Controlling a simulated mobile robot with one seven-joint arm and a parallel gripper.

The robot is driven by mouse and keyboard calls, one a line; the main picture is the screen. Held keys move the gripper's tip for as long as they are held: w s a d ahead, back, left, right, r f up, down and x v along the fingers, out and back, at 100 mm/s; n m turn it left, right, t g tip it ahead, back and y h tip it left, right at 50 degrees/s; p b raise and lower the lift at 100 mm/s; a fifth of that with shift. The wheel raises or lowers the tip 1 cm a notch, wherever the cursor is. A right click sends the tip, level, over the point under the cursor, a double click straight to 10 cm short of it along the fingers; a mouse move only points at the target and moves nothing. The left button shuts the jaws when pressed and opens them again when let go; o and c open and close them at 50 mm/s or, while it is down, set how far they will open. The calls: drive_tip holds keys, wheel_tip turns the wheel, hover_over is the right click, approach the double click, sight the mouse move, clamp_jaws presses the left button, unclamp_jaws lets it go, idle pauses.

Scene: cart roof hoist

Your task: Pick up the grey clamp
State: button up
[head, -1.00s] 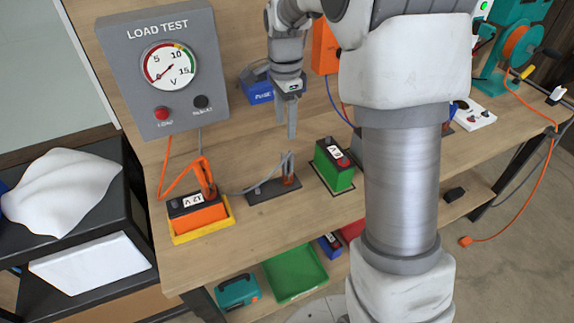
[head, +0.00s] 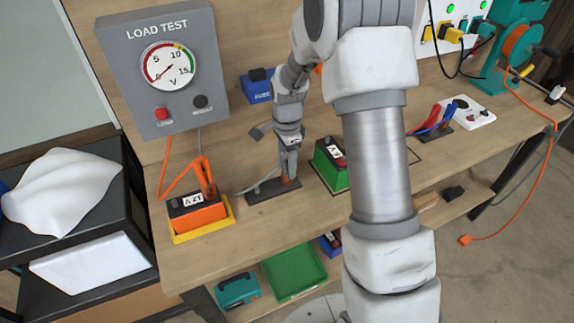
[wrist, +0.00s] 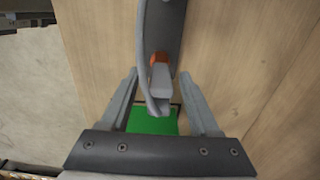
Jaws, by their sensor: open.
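The grey clamp (wrist: 160,80) stands between my two fingers in the wrist view, with an orange part showing behind its grey end. In the head view it is mostly hidden by my gripper (head: 289,172), over a dark plate (head: 262,193) on the bench. My gripper is open, with one finger on each side of the clamp. A gap shows between the clamp and each finger. A grey cable (head: 238,192) runs from the plate area toward the load tester.
A load tester (head: 162,70) stands at the back left. An orange battery (head: 198,217) in a yellow tray is left of the plate, with an orange clamp on it. A green battery (head: 330,172) stands close on the right. A blue battery (head: 258,90) is behind.

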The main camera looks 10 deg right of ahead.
drive_tip(key=shift+f, duration=0.15)
clamp_jaws()
idle(1.4)
